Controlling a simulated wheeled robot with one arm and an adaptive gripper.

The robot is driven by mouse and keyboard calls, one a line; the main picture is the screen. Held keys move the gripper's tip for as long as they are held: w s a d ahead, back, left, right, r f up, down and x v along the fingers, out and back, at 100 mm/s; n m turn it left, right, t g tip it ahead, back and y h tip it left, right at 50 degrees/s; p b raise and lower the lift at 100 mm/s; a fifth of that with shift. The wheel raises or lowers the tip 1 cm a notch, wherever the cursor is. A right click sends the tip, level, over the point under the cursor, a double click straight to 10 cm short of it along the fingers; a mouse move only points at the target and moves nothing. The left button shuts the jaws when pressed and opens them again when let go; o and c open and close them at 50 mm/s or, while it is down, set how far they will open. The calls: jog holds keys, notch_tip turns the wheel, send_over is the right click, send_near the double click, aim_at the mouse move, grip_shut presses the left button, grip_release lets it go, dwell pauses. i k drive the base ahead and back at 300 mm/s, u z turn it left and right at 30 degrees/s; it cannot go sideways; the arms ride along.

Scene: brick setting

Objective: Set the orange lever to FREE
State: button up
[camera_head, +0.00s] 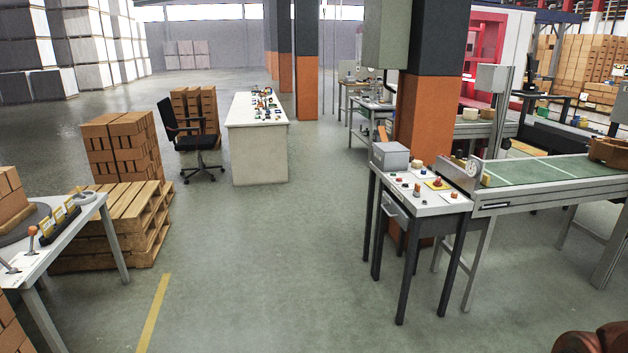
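A lever with an orange knob (32,231) stands on the pale table (88,215) at the left edge. Its short stem rises from a light plate on the tabletop. Any marking such as FREE is too small to read, so I cannot tell its setting. A second lever (8,265) is partly cut off at the left edge, nearer to me.
Black-and-yellow holders (60,220) stand close behind the orange lever. A pallet (122,226) with bricks and an office chair (186,135) lie beyond. A control desk (428,203) and green conveyor (555,175) stand right. The middle floor is clear.

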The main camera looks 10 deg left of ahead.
aim_at(33, 230)
jog(key=u, duration=0.2)
jog(key=i, duration=1.8)
jog(key=u, duration=1.4)
jog(key=i, duration=1.35)
jog(key=u, duration=1)
jog(key=i, duration=0.25)
jog(key=u, duration=0.15)
